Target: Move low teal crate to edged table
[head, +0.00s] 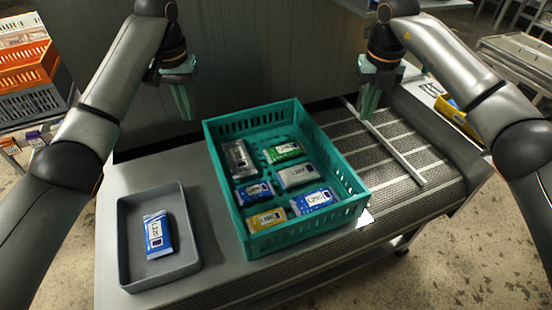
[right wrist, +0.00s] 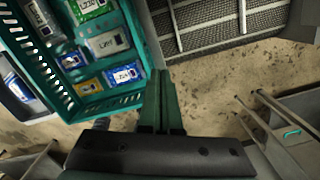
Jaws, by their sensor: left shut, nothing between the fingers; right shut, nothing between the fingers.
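The low teal crate (head: 230,205) stands on a metal table with a mesh conveyor surface, in the middle of the head view. Several pouches lie in it, among them a green one (head: 284,151) and a yellow one (head: 266,219). The crate also shows at the upper left of the right wrist view (right wrist: 135,48). My left gripper (head: 184,103) is shut and empty, above and behind the crate's left back corner. My right gripper (head: 368,104) is shut and empty, above and beyond the crate's right side, apart from it. I cannot tell which surface is the edged table.
A grey tray (head: 126,240) with a blue pouch (head: 157,235) sits left of the crate. A metal bar (head: 393,150) lies across the mesh conveyor (head: 420,160) at right. Orange and grey crates (head: 28,65) are stacked at far left. A dark panel rises behind.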

